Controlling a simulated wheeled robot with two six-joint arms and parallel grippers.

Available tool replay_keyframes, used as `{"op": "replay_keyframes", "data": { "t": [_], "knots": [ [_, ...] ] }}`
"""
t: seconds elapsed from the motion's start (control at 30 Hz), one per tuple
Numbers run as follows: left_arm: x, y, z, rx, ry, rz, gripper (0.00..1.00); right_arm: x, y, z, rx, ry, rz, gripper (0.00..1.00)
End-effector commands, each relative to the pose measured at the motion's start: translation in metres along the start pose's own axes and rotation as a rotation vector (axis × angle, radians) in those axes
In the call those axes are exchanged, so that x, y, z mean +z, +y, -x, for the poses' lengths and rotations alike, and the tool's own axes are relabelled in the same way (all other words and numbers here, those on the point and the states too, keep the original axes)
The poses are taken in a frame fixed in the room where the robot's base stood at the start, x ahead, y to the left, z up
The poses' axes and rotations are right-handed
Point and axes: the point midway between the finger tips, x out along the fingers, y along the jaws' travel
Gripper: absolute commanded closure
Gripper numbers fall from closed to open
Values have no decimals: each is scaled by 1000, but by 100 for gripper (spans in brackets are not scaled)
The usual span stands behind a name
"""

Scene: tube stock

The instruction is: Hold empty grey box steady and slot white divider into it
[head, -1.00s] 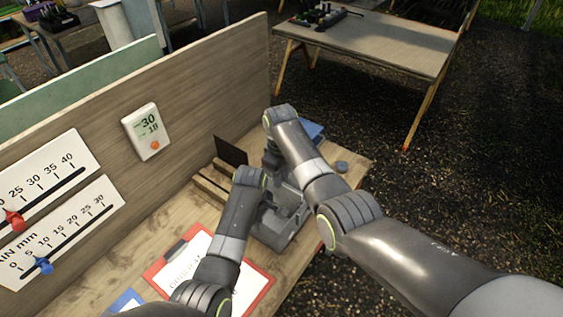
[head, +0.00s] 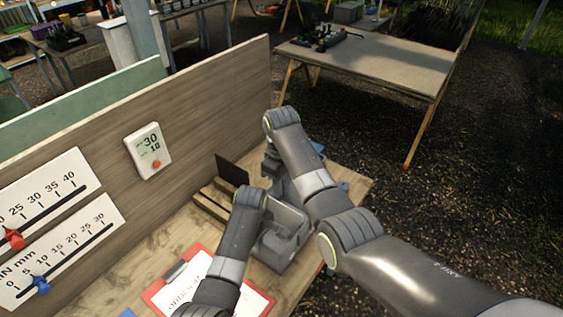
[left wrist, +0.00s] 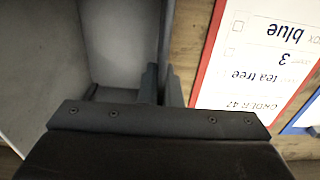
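The grey box (head: 275,256) stands near the front edge of the wooden workbench, its open top partly covered by my arms. My left gripper (left wrist: 161,84) reaches down onto it, with one finger on each side of the box wall; it appears closed on that wall. In the left wrist view the box's bare grey inside (left wrist: 118,40) shows to the left. My right gripper (head: 274,172) points down beyond the far end of the box; its fingertips are hidden behind the arm, so I cannot see its opening. I cannot make out the white divider in either view.
A red clipboard (head: 158,297) lies left of the box. A wooden rack (head: 213,199) with a dark panel (head: 232,170) stands behind, near the upright board (head: 205,110). Blue items lie at the far end of the bench. Another table (head: 395,62) stands beyond.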

Motion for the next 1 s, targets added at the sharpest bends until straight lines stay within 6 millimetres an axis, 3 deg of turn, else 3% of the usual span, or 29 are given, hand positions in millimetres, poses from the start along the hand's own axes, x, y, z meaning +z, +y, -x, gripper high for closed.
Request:
{"op": "replay_keyframes", "data": {
  "t": [0.03,0.1,0.23,0.63,0.77,1.0],
  "knots": [
    [0,0,0,1,0,0,100,0,0,0,0,0,0,72],
    [0,0,0,1,0,0,86,0,0,0,0,0,0,72],
    [0,0,0,1,0,0,70,0,0,0,0,0,0,72],
    [0,1,9,2,0,0,70,0,0,0,0,0,0,72],
    [0,1,29,5,1,0,70,0,0,0,0,0,0,72],
    [0,1,82,5,2,0,70,0,0,0,0,0,0,72]
  ]
}}
